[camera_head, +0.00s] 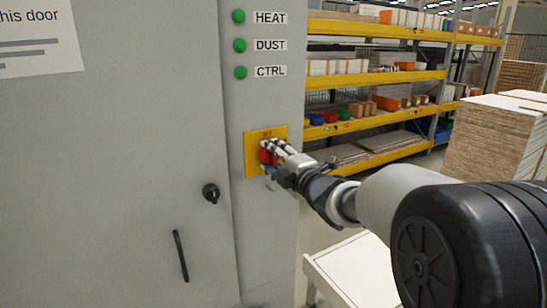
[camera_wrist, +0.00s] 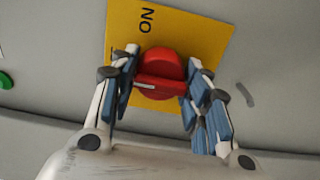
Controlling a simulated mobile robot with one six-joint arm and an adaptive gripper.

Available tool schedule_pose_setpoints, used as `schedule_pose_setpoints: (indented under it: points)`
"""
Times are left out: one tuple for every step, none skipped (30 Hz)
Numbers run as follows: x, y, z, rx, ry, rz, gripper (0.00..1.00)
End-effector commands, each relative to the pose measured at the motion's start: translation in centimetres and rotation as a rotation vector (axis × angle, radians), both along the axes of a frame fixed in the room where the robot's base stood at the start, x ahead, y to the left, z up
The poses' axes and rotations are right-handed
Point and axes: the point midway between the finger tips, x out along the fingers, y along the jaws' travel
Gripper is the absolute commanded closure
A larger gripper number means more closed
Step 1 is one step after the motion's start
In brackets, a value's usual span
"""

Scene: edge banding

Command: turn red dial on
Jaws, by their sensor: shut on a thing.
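The red dial (camera_head: 266,156) sits on a yellow plate (camera_head: 251,152) on the grey cabinet front. In the wrist view, the dial (camera_wrist: 161,70) has a raised grip bar lying roughly level in the picture, with a white line at its left part. The word ON is printed on the yellow plate (camera_wrist: 200,32) above the dial in that view. My gripper (camera_head: 272,151) is at the plate. In the wrist view, its blue-padded fingers (camera_wrist: 163,64) stand on both sides of the dial, shut on it. The fingers partly hide the dial in the head view.
A black knob (camera_head: 211,193) and a black door handle (camera_head: 180,256) are on the cabinet left of the plate. Green lamps (camera_head: 240,45) labelled HEAT, DUST and CTRL are above it. A white table (camera_head: 350,270) stands below my arm. Shelves (camera_head: 375,75) and stacked boards (camera_head: 495,135) are behind.

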Motion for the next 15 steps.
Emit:
schedule_pose_setpoints:
  points:
    - [-0.01,-0.01,0.00,0.000,0.000,0.000,0.74]
    - [-0.01,-0.01,0.00,0.000,0.000,0.000,0.76]
    - [-0.01,-0.01,0.00,0.000,0.000,0.000,0.79]
    - [-0.01,-0.01,0.00,0.000,0.000,0.000,0.81]
    - [-0.01,-0.01,0.00,0.000,0.000,0.000,0.81]
    - [-0.01,-0.01,0.00,0.000,0.000,0.000,0.81]
    - [-0.01,-0.01,0.00,0.002,0.001,0.000,0.81]
    - [-0.01,-0.01,0.00,0.002,0.002,0.000,0.81]
    - [-0.01,-0.01,0.01,0.006,0.004,0.000,0.81]
    - [-0.01,-0.01,0.01,0.009,0.006,0.000,0.81]
    - [-0.01,-0.01,0.01,0.013,0.009,0.000,0.81]
    - [-0.01,-0.01,0.01,0.022,0.015,0.000,0.81]
    - [0.00,0.00,0.02,0.030,0.020,0.000,0.81]
    - [0.00,0.00,0.02,0.038,0.026,0.000,0.81]
    - [0.00,0.00,0.02,0.052,0.035,0.000,0.81]
